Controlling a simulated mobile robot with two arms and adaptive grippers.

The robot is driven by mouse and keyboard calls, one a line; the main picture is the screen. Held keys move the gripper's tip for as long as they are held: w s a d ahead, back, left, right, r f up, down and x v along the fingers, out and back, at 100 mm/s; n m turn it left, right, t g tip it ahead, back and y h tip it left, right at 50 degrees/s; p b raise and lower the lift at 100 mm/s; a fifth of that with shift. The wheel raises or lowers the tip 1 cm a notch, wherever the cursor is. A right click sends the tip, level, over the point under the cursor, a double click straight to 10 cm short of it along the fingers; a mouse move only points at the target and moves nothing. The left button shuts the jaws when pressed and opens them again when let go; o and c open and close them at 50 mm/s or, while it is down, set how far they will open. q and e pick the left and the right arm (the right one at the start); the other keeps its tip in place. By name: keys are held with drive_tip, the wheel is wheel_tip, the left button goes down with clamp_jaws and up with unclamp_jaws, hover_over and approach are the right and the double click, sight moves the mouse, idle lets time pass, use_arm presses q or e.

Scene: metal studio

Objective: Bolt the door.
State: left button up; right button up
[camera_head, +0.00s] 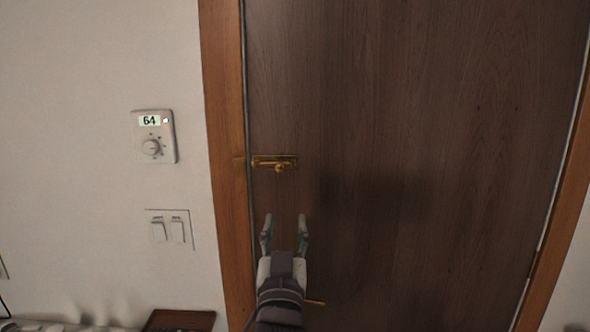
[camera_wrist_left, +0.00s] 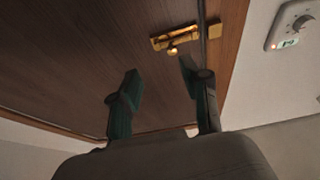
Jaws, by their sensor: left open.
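The dark wooden door (camera_head: 420,130) is closed in its lighter wooden frame (camera_head: 222,120). A brass bolt (camera_head: 274,162) with a round knob (camera_head: 279,168) is mounted near the door's left edge. A brass catch plate (camera_head: 239,161) sits on the frame beside it. In the left wrist view the bolt (camera_wrist_left: 174,38) and catch (camera_wrist_left: 215,31) show beyond the fingers. My left gripper (camera_head: 285,220) is open and empty, just below the bolt and apart from it. Whether the bolt's bar reaches into the catch is too small to tell. My right gripper is not in view.
A thermostat (camera_head: 154,136) reading 64 and a double light switch (camera_head: 168,229) are on the wall left of the frame. A brass handle (camera_head: 315,303) shows partly behind my left arm. A dark brown flat object (camera_head: 180,320) lies at the bottom left. The door's surface is clear to the right.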

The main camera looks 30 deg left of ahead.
sight(280, 170)
use_arm(q)
drive_tip(key=shift+n+y, duration=0.4)
drive_tip(key=shift+y, duration=0.1)
drive_tip(key=p+x, duration=0.2)
drive_tip(key=x, duration=0.2)
drive_tip(key=s+r+p+x, duration=0.1)
drive_tip(key=x, duration=0.3)
drive_tip(key=a+p+x, duration=0.1)
drive_tip(key=p+x, duration=0.1)
drive_tip(key=x, duration=0.3)
drive_tip(key=shift+s+r+p, duration=0.1)
drive_tip(key=shift+r+p, duration=0.2)
drive_tip(key=shift+p, duration=0.05)
drive_tip(key=shift+w, duration=0.25)
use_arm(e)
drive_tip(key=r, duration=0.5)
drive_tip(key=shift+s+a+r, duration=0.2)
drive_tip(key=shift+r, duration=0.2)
use_arm(q)
clamp_jaws()
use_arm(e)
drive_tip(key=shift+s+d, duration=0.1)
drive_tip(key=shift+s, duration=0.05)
